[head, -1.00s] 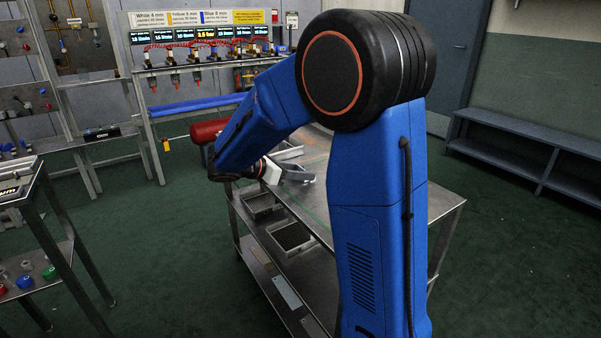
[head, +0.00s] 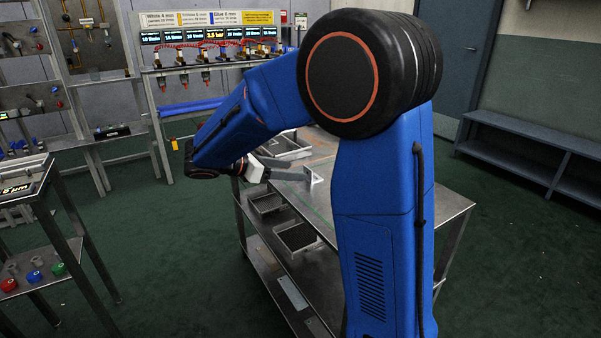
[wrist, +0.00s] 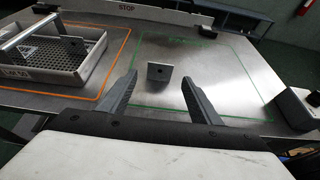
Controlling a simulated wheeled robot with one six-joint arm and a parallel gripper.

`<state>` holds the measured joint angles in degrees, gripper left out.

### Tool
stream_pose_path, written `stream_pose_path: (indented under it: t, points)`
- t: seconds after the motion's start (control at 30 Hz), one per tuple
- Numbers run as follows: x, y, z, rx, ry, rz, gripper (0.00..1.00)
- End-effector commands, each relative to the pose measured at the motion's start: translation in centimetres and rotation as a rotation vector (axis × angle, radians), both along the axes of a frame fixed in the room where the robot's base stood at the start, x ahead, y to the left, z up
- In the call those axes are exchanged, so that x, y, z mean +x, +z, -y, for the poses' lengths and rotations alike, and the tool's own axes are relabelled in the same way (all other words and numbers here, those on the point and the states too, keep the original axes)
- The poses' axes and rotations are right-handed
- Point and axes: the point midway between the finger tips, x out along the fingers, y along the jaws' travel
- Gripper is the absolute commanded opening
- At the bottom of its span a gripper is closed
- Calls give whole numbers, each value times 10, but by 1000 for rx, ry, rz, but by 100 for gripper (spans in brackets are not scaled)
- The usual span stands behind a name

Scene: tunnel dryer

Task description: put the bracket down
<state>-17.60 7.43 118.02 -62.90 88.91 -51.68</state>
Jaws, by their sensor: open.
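The bracket (wrist: 160,72), a small grey angled plate with a hole, stands on the steel table top, inside the green outline (wrist: 202,40) near its left side. It also shows as a pale upright piece in the head view (head: 314,178). My gripper (wrist: 165,92) is open and empty, its two dark fingers spread wide. In the wrist view the bracket stands beyond the fingertips with visible gaps, apart from both. In the head view my gripper (head: 291,177) is low over the table, left of the bracket.
A dark-topped block (wrist: 296,108) stands at the right edge.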

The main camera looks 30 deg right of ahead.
Motion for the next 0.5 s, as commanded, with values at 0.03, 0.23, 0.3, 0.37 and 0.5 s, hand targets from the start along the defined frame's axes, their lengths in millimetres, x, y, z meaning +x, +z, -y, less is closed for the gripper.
stream_pose_path:
  t: [0.03, 0.23, 0.3, 0.37, 0.5]
  points:
    - [1, 3, -9, 1, 3, 1, 58]
    - [-1, 13, -31, 0, 2, 1, 58]
    - [-1, 15, -35, 0, 1, 0, 58]
    - [-1, 16, -38, 1, 0, 0, 58]
    - [-1, 16, -39, 1, -1, 0, 58]
